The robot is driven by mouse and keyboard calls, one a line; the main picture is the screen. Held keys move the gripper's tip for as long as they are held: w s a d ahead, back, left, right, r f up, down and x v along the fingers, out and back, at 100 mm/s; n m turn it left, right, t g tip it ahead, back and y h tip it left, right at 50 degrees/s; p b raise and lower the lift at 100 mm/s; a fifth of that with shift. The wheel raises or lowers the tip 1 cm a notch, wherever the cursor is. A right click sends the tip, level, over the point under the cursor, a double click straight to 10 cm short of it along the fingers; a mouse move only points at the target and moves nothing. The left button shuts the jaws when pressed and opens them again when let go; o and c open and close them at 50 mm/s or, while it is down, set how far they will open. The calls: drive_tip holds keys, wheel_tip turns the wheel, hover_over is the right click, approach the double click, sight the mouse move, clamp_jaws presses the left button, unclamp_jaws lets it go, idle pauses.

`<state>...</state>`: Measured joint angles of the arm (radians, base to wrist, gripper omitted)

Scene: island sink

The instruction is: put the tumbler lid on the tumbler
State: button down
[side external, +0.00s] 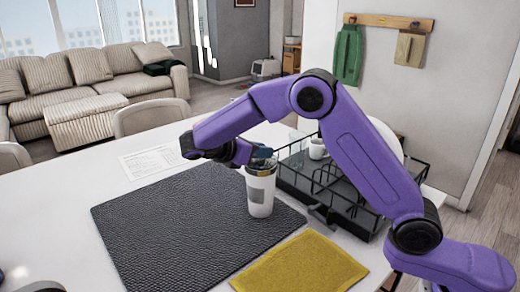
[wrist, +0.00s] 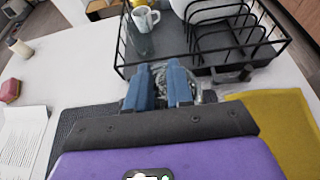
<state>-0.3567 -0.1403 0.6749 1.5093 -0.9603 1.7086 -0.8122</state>
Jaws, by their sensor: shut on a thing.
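The white tumbler (side external: 261,192) stands upright near the right part of the dark mat in the side view. My gripper (side external: 262,154) is right over its top, with blue fingers shut on the tumbler lid (side external: 261,166), a clear-grey piece at the tumbler's mouth. I cannot tell whether the lid touches or sits on the rim. In the wrist view my blue fingers (wrist: 160,78) are close together. A small clear, shiny part (wrist: 208,94) shows beside the right finger; most of the lid and tumbler is hidden behind the fingers and my wrist.
A black wire dish rack (side external: 335,188) with a white mug (side external: 317,148) stands just right of the tumbler. A yellow cloth (side external: 300,264) lies in front. The dark textured mat (side external: 165,225) is clear on the left. A printed sheet (side external: 152,161) lies behind it.

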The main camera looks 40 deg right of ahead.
drive_tip(key=shift+f, duration=0.15)
idle(0.7)
drive_tip(key=c, duration=0.9)
unclamp_jaws()
drive_tip(key=v, duration=1.2)
